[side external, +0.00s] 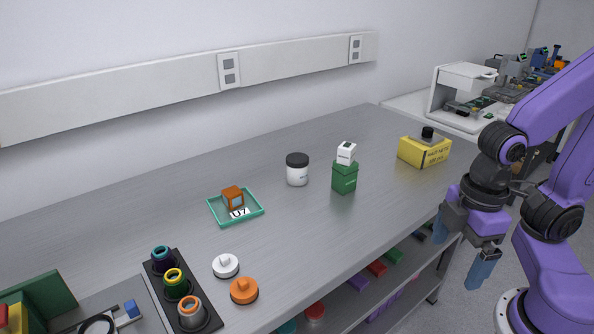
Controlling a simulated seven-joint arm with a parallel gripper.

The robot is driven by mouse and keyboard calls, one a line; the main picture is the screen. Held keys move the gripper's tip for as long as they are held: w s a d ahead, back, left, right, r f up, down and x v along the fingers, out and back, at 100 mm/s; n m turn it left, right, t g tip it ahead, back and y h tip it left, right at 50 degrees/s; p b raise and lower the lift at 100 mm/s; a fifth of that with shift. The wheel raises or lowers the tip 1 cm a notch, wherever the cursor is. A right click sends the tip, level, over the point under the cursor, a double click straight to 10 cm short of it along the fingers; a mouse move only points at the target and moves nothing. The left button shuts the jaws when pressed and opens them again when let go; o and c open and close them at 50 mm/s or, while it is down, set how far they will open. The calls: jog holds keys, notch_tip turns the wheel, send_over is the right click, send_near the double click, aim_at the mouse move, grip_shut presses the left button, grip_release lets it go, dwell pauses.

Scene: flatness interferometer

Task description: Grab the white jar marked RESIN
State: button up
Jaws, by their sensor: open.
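A white jar (297,175) with a black lid stands upright on the grey bench, near the middle of the side external view. It has a small dark marking low on its front, too small to read. My gripper (465,262) is at the right, beyond the bench's front edge, pointing down. Its two blue fingers are apart with nothing between them. It is well to the right of the jar and not touching it.
A green box (344,178) with a white box (346,153) on top stands just right of the jar. A yellow box (424,151) sits farther right. A teal tray (252,218) holding an orange block (232,195) lies left. Bench behind the jar is clear.

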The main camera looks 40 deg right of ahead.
jog(key=w+a+m+t+y, duration=0.2)
jog(key=w+a+m+y, duration=0.25)
jog(key=w+a, duration=0.85)
jog(key=w+a+f+m+t, duration=0.1)
jog(key=w+a+m+t, duration=0.2)
jog(key=w, duration=0.6)
jog(key=w+a+f+m+t, duration=0.1)
jog(key=w+a+m+t, duration=0.2)
jog(key=w, duration=0.6)
jog(key=m+t+h, duration=0.2)
jog(key=m+h, duration=0.8)
jog(key=h, duration=0.4)
send_near(296, 170)
jog(key=shift+y, duration=0.25)
jog(key=x, duration=0.7)
jog(key=shift+w+d, duration=0.25)
jog(key=shift+d, duration=0.1)
jog(key=shift+d+r+x, duration=0.15)
jog(key=shift+r+x, duration=0.05)
jog(key=shift+x, duration=1.15)
jog(key=shift+d+r+x, duration=0.1)
jog(key=shift+r+x, duration=0.1)
jog(key=shift+x, duration=1.15)
jog(key=shift+c, duration=0.3)
